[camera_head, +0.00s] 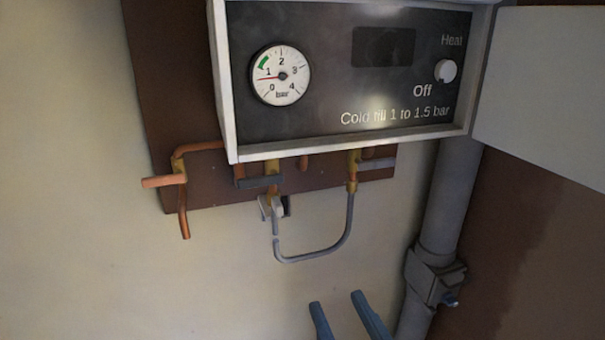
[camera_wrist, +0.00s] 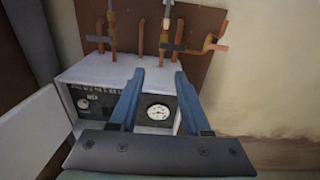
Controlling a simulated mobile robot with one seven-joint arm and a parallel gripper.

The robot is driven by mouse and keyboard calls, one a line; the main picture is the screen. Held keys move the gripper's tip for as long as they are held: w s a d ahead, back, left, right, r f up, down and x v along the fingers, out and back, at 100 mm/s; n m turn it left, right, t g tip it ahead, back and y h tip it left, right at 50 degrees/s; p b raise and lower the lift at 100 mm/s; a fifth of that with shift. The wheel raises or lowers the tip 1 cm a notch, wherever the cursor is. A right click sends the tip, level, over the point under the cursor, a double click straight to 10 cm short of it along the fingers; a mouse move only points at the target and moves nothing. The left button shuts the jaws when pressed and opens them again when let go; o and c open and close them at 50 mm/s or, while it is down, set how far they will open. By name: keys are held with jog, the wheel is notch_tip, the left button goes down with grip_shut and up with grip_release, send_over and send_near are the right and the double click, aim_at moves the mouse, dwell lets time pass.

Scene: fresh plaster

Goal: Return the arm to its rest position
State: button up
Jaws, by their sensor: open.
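My gripper (camera_head: 339,302) shows at the bottom of the head view as two blue fingertips, apart and empty. It is below the boiler (camera_head: 228,85) and the grey looped hose (camera_head: 318,254), touching neither. In the wrist view, which shows the boiler upside down, the open fingers (camera_wrist: 159,76) frame the pressure gauge (camera_wrist: 158,112) with nothing between them. The rest of my arm is hidden in the head view.
Copper pipes (camera_head: 184,195) and valves project under the boiler. The boiler's flap (camera_head: 545,90) stands open at right. A grey vertical pipe (camera_head: 447,205) with a clamp (camera_head: 433,278) runs down the right side. Plain wall (camera_head: 90,260) is clear at lower left.

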jog(key=w+a+r+t+h, duration=0.1)
jog(key=w+r, duration=0.1)
jog(key=r, duration=0.3)
jog(key=w+r+t, duration=0.1)
jog(key=w+r, duration=0.2)
jog(key=r, duration=0.1)
jog(key=s+a+r+m+t+h, duration=0.1)
jog(key=s+a+r+t+h, duration=0.1)
jog(key=r, duration=0.9)
jog(key=s+a+r+m+t+h, duration=0.1)
jog(key=s+r+t, duration=0.3)
jog(key=r, duration=0.7)
jog(key=shift+s+a+m+t+h, duration=0.25)
jog(key=shift+a+m+t+h, duration=0.2)
jog(key=shift+m+t, duration=0.4)
jog(key=shift+w, duration=0.1)
